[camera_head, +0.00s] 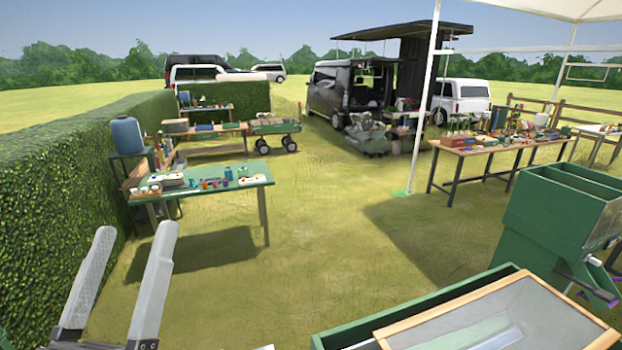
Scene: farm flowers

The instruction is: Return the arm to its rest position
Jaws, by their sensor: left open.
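My left gripper (133,252) shows at the lower left of the head view. Its two pale grey fingers point up and stand apart, with nothing between them but grass and hedge behind. It is open and empty, in front of the hedge and nearer than the green table. My right gripper is not in view. Most of the left arm behind the fingers is cut off by the bottom edge.
A green table (205,187) with small items stands ahead. A green box with a wood-framed lid (490,320) fills the lower right, beside a green machine (545,225). A hedge (60,180) runs along the left. Open grass (320,230) lies in the middle.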

